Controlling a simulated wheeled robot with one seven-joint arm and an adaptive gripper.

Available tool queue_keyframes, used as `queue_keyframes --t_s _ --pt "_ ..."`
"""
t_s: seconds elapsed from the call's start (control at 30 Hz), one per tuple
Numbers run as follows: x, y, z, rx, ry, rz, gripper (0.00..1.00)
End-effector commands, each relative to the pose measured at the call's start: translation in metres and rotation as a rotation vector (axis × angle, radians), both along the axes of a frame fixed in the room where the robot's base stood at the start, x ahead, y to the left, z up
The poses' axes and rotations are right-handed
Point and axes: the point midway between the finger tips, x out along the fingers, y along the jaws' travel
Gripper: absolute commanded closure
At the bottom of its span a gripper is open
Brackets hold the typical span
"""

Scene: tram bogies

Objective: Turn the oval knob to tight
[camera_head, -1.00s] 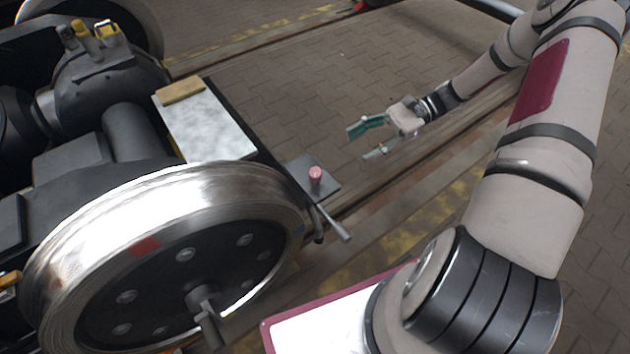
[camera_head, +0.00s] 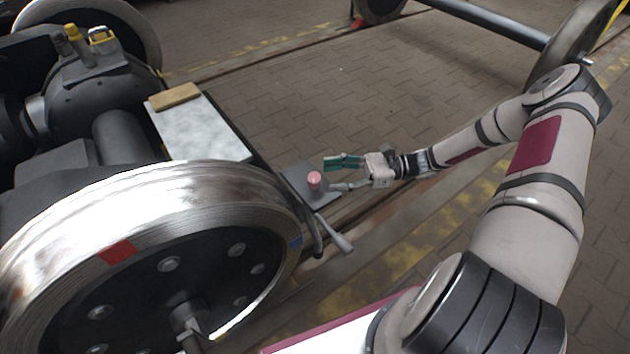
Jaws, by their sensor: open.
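A small pink knob (camera_head: 314,181) stands upright on a grey plate (camera_head: 326,197) beside the large steel wheel. From this angle I cannot tell whether its outline is oval, and no tight mark is readable. My gripper (camera_head: 337,174) is open, with its fingers pointing left toward the knob. One finger is just behind the knob in the picture and the other is just to its right. I cannot tell whether either finger touches it.
A big shiny wheel (camera_head: 165,190) with a red mark fills the lower left. A metal lever (camera_head: 336,238) hangs below the plate. A pale slab (camera_head: 205,130) with a wooden block (camera_head: 174,96) lies behind the wheel. Paved floor (camera_head: 300,90) beyond is open.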

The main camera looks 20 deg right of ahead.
Motion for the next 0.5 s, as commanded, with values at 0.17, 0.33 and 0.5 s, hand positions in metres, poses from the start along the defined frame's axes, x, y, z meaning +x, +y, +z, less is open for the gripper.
queue_keyframes --t_s 0.17,0.33,0.5 --pt "0.006 0.030 -0.001 0.000 -0.001 0.002 0.46" --pt "0.010 0.047 -0.001 -0.001 -0.001 0.000 0.46" --pt "0.012 0.053 0.000 -0.001 -0.001 0.000 0.46"
